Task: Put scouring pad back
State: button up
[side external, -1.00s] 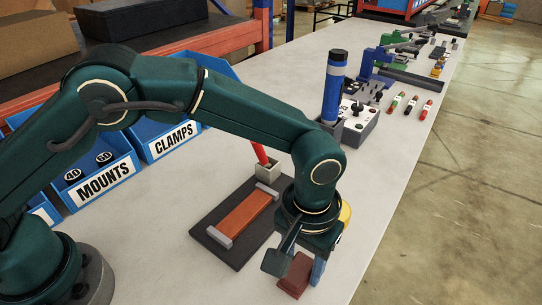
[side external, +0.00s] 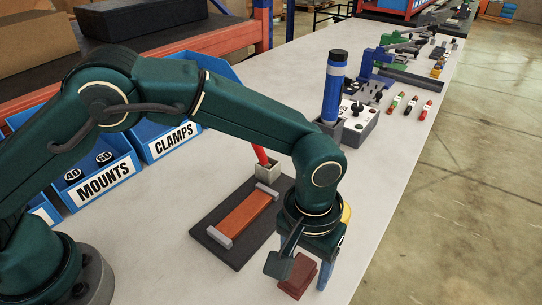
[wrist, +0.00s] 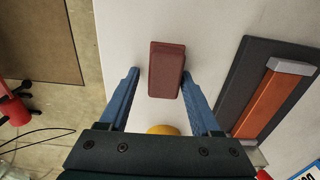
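The scouring pad, a reddish-brown block (side external: 299,276), lies on the pale bench near its front edge. It also shows in the wrist view (wrist: 165,70). My gripper (wrist: 160,73) is open, with one blue finger on each side of the pad's nearer part. A gap shows on the left; the right finger looks close to the pad's edge, and I cannot tell whether it touches. In the side view my wrist hides part of the pad and most of the fingers.
A dark board (side external: 209,218) with an orange strip (side external: 246,213) between grey end blocks lies left of the pad. Behind it a red handle (side external: 261,154) stands in a grey holder (side external: 267,172). A yellow round thing (wrist: 163,129) is partly hidden by my gripper. Blue bins (side external: 170,142) stand at left.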

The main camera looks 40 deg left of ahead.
aim_at(302, 264)
jog(key=shift+a+f, duration=0.45)
jog(key=shift+f, duration=0.05)
jog(key=a+r+t, duration=0.1)
jog(key=a+r, duration=0.2)
jog(key=r, duration=0.6)
jog(key=a+r, duration=0.2)
jog(key=r, duration=0.7)
jog(key=s+a+r+t, duration=0.1)
jog(key=a+r, duration=0.2)
jog(key=a, duration=0.4)
jog(key=s+a+f+t, duration=0.3)
jog(key=s+a+f, duration=0.1)
jog(key=s+a, duration=0.5)
jog(key=shift+s+a+f+t, duration=0.2)
jog(key=shift+a+t, duration=0.1)
jog(key=shift+a, duration=0.25)
